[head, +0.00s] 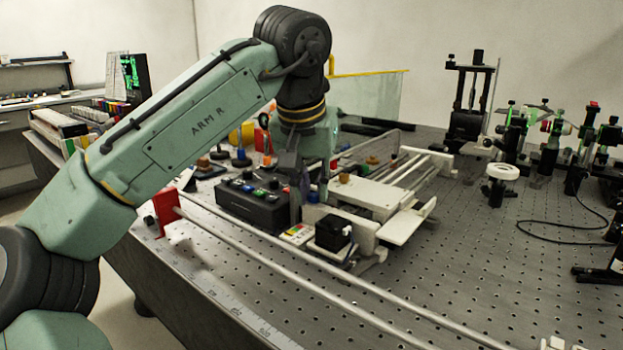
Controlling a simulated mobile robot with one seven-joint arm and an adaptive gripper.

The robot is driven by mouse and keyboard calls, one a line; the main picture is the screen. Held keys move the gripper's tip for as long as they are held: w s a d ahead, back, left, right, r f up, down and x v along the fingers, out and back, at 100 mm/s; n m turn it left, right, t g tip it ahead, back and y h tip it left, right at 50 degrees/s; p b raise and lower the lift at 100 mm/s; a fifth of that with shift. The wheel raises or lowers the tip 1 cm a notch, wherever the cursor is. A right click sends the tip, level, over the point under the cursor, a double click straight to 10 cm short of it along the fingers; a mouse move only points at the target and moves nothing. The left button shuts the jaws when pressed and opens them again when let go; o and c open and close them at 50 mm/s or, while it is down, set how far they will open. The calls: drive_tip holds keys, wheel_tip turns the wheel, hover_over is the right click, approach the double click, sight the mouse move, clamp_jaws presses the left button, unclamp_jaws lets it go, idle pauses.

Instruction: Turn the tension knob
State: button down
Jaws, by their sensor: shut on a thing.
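My gripper (302,188) points down at the middle of the bench, between a black control box and a white rail stage. Its fingers are shut on a small part, which I take to be the tension knob; the fingers hide most of it. A small bluish piece (313,196) shows beside the fingertips, and I cannot tell whether it belongs to the knob. The white stage (365,192) with its pale rails lies just right of the gripper. A brown-orange knob (343,178) stands on it, apart from the fingers.
The black control box (252,204) with coloured buttons sits close left of the gripper. A small black block (332,232) is in front. Long metal rods run from a red plate (166,209) along the front. Optical mounts (550,140) stand right. The perforated bench (490,255) is mostly clear at front right.

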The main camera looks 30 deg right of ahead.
drive_tip(key=shift+n, duration=0.7)
drive_tip(key=c, duration=1.8)
unclamp_jaws()
drive_tip(key=v, duration=1.2)
drive_tip(key=shift+s+d+y, duration=0.25)
drive_tip(key=shift+d+y, duration=0.05)
